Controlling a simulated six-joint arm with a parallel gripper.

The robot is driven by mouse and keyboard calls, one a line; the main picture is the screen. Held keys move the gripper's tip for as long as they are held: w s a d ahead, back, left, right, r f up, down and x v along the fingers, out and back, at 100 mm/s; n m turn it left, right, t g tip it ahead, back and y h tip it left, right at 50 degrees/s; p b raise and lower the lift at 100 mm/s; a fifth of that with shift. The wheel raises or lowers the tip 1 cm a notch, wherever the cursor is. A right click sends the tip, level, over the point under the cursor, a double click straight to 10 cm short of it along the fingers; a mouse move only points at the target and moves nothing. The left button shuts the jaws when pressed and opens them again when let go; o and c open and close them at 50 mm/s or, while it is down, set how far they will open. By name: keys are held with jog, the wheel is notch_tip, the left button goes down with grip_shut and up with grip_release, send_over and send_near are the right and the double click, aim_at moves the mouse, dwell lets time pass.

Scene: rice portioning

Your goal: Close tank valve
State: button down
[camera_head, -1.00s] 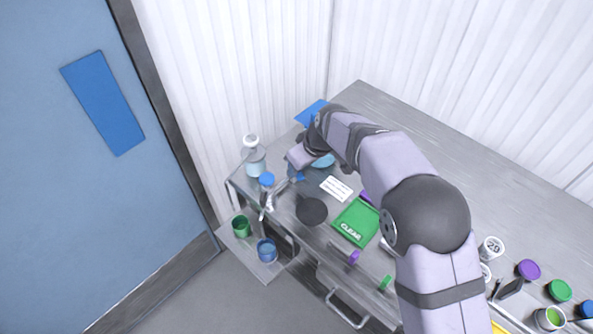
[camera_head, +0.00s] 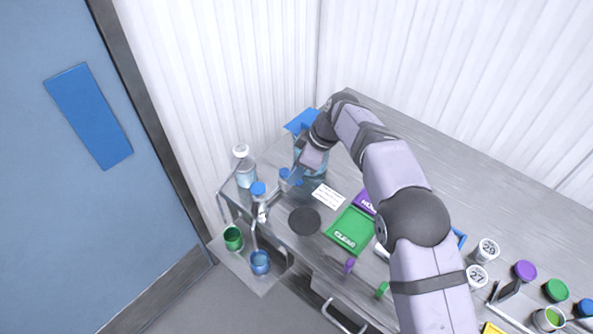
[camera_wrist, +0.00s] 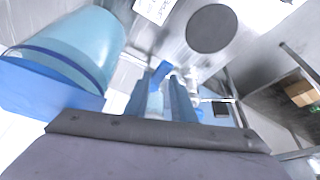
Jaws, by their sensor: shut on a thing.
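The tank (camera_head: 305,140), a pale blue see-through cylinder with a flat blue top, stands at the back of the bench, partly behind my arm. It fills the upper left of the wrist view (camera_wrist: 92,42). The blue valve handle (camera_head: 297,182) is low in front of the tank. In the wrist view, the blue handle (camera_wrist: 161,71) shows at the fingertips. My gripper (camera_wrist: 160,96) is shut on the valve handle; the fingers hide part of it. In the head view my gripper (camera_head: 303,172) is beside the tank, and its fingertips are hard to make out.
A clear bottle (camera_head: 246,173) and a blue-capped bottle (camera_head: 259,190) stand to the left. Green (camera_head: 233,238) and blue (camera_head: 260,262) cups sit on a lower shelf.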

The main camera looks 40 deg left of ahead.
jog(key=shift+s+d+f, duration=0.2)
jog(key=shift+f, duration=0.25)
jog(key=c, duration=1.5)
grip_release()
jog(key=shift+w+a, duration=0.15)
jog(key=shift+b+v, duration=1)
jog(key=shift+v, duration=2.7)
jog(key=shift+w, duration=0.1)
